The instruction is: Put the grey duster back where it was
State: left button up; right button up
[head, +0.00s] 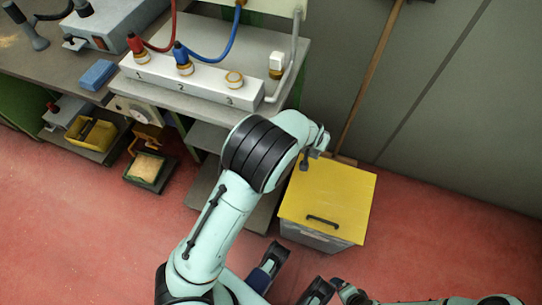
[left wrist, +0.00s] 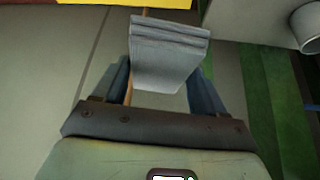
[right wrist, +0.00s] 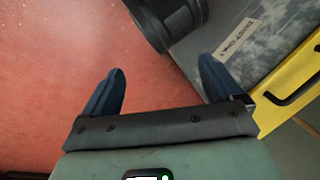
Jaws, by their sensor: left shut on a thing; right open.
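The grey duster (left wrist: 168,55) is a folded grey cloth-like piece in the left wrist view. My left gripper (left wrist: 160,78) is shut on it, with a finger at either side. In the head view my left arm reaches up to the right beside the yellow-lidded bin, and the duster cannot be made out there. My right gripper (right wrist: 165,90) is open and empty above the red floor. In the head view the right gripper (head: 294,276) is low, in front of the bin.
The bin's yellow lid (head: 335,195) is closed. Behind my left arm is a bench with a white numbered block (head: 195,82) bearing red and blue plugs. A blue block (head: 98,74) lies on the bench at left. A yellow tray (head: 90,135) sits on a lower shelf.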

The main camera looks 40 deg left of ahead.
pick_arm(q)
jog(key=a+f+n+g+y, duration=0.1)
jog(key=a+f+n, duration=0.2)
jog(key=a+f, duration=0.2)
jog(key=s+a+f+n+g+y+b, duration=0.1)
jog(key=a+f+n+y, duration=0.1)
jog(key=a+f+n, duration=0.2)
jog(key=a+f+n+g+y+b, duration=0.1)
jog(key=a+f+n, duration=0.2)
jog(key=a+f, duration=0.3)
jog(key=shift+s+a+f+n, duration=0.2)
jog(key=shift+a, duration=0.3)
jog(key=shift+s+a+f+n, duration=0.2)
jog(key=shift+a, duration=0.25)
notch_tip(320, 180, down, 5)
jog(key=shift+r+b, duration=0.1)
jog(key=shift+b, duration=0.7)
pick_arm(e)
jog(key=w+d+f+t, duration=0.1)
jog(key=w+d+f, duration=0.1)
jog(key=w+f, duration=0.2)
jog(key=shift+w+d+f+t+h, duration=0.3)
jog(key=shift+w+f+h, duration=0.1)
jog(key=shift+w, duration=0.25)
pick_arm(q)
jog(key=o, duration=1.1)
pick_arm(e)
jog(key=shift+s+f, duration=0.1)
jog(key=shift+s, duration=0.05)
